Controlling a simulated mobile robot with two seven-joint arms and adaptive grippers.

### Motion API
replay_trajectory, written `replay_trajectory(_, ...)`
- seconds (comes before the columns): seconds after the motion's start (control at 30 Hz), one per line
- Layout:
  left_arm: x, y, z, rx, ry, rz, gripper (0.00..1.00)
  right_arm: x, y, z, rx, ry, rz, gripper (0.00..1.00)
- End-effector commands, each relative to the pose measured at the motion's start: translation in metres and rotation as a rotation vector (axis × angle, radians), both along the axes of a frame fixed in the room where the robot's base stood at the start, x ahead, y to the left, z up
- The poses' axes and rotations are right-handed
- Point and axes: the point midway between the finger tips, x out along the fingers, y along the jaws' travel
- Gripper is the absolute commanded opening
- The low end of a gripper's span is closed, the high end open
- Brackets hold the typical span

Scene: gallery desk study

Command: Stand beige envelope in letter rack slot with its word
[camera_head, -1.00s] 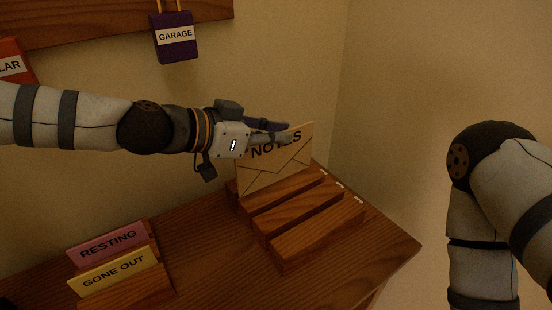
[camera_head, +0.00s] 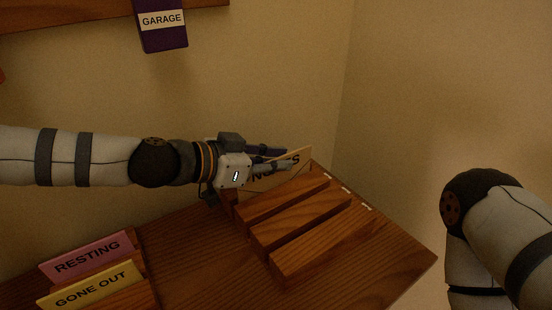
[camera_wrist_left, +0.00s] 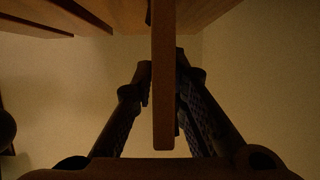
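The beige envelope (camera_head: 297,160) carries the word NOTES, partly hidden by my left gripper (camera_head: 285,158). That gripper is shut on the envelope, one finger on each side. In the left wrist view the envelope (camera_wrist_left: 163,80) shows edge-on between the fingers. The wooden letter rack (camera_head: 320,232) stands on the desk. The envelope is upright, its lower part hidden behind the rack's rearmost visible slat, at the back slot. I cannot see whether its bottom edge touches. Small white labels (camera_head: 345,190) at the slats' right ends are too small to read. My right gripper is out of view.
A second holder at the lower left has a pink RESTING card (camera_head: 88,256) and a yellow GONE OUT card (camera_head: 90,291). A purple GARAGE tag (camera_head: 162,28) hangs on the wall. The desk (camera_head: 395,250) is bare right of the rack.

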Motion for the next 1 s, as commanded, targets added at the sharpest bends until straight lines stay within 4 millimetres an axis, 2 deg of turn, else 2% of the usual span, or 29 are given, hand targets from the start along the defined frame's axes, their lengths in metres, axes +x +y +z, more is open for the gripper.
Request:
replay_trajectory(0.27, 0.0, 0.0, 0.002, -0.001, -0.003, -0.001, 0.25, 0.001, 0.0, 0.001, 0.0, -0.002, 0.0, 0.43)
replay_trajectory(0.4, -0.001, 0.001, 0.012, -0.001, -0.007, 0.0, 0.25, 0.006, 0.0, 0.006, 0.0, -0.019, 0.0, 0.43)
replay_trajectory(0.8, -0.048, 0.07, 0.049, -0.001, -0.012, 0.002, 0.25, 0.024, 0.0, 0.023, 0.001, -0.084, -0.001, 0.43)
replay_trajectory(1.0, -0.061, 0.089, 0.055, -0.001, -0.008, 0.001, 0.25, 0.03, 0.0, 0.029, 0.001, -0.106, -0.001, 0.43)
